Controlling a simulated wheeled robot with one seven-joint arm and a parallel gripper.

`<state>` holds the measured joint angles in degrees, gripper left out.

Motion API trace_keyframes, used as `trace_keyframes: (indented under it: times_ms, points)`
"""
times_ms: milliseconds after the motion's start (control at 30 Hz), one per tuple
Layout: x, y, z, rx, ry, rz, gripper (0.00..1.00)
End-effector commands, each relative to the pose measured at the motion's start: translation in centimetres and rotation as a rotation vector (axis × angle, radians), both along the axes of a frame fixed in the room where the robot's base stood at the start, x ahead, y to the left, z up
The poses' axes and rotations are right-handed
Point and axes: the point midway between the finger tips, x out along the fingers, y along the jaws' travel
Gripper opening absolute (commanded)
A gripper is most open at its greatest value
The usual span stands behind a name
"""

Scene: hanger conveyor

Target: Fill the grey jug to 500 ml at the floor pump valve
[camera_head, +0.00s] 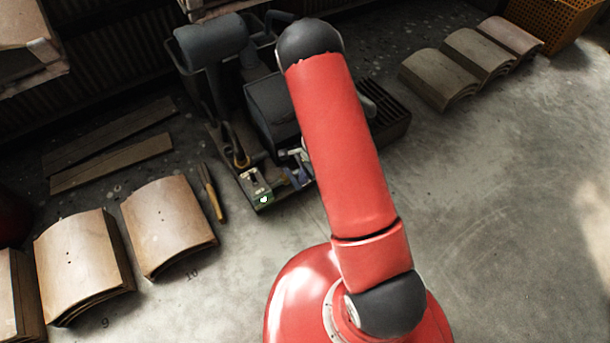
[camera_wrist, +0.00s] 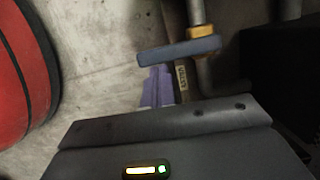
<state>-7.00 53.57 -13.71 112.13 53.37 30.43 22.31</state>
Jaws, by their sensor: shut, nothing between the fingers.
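In the wrist view, my gripper (camera_wrist: 155,75) shows as pale purple fingers beyond its dark body, shut and empty. The fingertips are close under a blue-grey bar handle (camera_wrist: 180,49), and I cannot tell whether they touch it. The bar is beside a brass fitting (camera_wrist: 201,33) on a grey pipe, with a small lettered tag (camera_wrist: 182,80) below it. In the head view, the dark pump station (camera_head: 270,104) is on the floor, partly hidden behind my red arm. I cannot pick out the grey jug with certainty in either view.
Curved tan tile stacks (camera_head: 168,225) stand at the left, beside a thin yellow-handled tool (camera_head: 211,190). Two planks (camera_head: 110,162) lie behind them. More curved stacks (camera_head: 440,78) and an orange crate (camera_head: 553,20) are at the upper right. The right floor is clear.

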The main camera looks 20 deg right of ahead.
Motion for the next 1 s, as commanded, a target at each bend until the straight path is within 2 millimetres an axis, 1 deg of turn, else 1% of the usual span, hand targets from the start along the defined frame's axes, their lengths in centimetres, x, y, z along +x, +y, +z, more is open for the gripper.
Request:
trace_keyframes:
  times_ms: [33, 267, 600, 733, 867, 1000]
  points:
    - [-0.2, 0.5, 0.0, 0.01, 0.005, 0.007, 0.0]
    - [-0.2, 0.7, 0.0, 0.013, 0.008, 0.009, 0.0]
    - [0.9, -0.3, 0.0, 0.013, 0.006, 0.01, 0.0]
    - [1.0, -0.5, 0.2, 0.011, 0.005, 0.008, 0.0]
    - [1.0, -0.8, 1.1, 0.01, 0.004, 0.008, 0.0]
    - [1.1, -1.4, 3.2, 0.01, 0.004, 0.008, 0.0]
